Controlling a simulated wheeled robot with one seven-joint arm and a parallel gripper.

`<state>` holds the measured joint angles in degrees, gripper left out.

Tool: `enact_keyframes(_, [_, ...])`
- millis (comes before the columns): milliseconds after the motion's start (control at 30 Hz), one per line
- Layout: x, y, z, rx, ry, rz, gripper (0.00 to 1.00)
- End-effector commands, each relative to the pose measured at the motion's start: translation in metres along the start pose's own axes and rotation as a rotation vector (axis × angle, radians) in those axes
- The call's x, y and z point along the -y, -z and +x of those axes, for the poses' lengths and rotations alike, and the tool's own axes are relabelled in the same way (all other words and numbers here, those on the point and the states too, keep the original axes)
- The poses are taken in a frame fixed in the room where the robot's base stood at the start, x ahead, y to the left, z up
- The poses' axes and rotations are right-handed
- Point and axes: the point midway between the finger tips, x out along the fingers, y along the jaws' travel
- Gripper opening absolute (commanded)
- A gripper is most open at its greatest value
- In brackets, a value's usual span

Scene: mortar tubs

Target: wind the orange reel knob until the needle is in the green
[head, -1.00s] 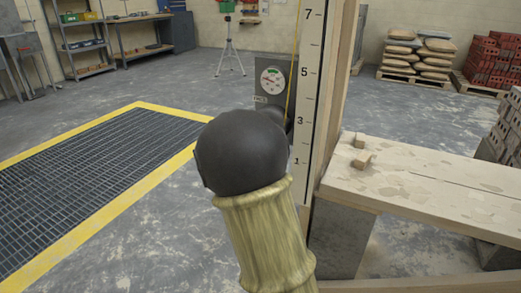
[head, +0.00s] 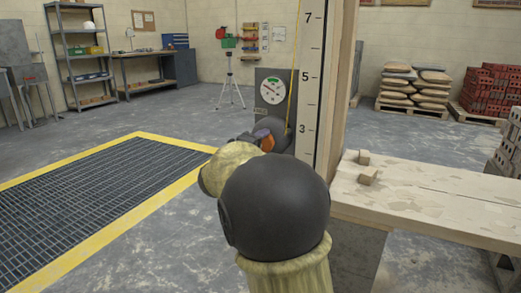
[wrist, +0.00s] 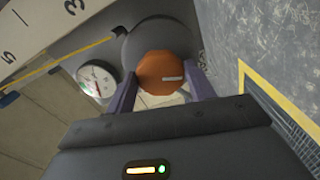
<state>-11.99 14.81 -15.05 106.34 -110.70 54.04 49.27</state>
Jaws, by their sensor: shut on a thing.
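The orange knob (wrist: 167,72) sits on the front of a dark round reel (wrist: 150,42) and carries a pale mark. My gripper (wrist: 162,78) has one finger on each side of the knob and is shut on it. In the head view the orange knob (head: 267,142) shows only in part beside my gripper (head: 259,136), behind my arm. The white round dial (head: 272,91) is on a grey plate above the reel, with a green arc near its top. The dial also shows in the wrist view (wrist: 97,81). The needle is too small to read surely.
A numbered white board (head: 309,90) stands right of the dial, with a yellow line beside it. A plank bench (head: 430,195) with small wood blocks is at the right. A yellow-edged floor grate (head: 95,185) lies left. The floor behind is mostly clear.

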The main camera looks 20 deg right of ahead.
Motion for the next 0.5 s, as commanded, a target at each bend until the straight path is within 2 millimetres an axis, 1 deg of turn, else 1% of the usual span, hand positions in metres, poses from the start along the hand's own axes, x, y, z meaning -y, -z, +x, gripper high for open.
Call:
enact_keyframes(200, [0.0013, 0.0008, -0.0006, -0.002, 0.004, -0.001, 0.31])
enact_keyframes(233, [0.0013, 0.0009, -0.0006, -0.002, 0.003, -0.001, 0.56])
enact_keyframes(333, [0.0012, 0.0007, -0.0005, -0.002, 0.003, -0.001, 0.75])
enact_keyframes(500, [0.0006, 0.0, 0.0, 0.0, 0.001, -0.001, 0.76])
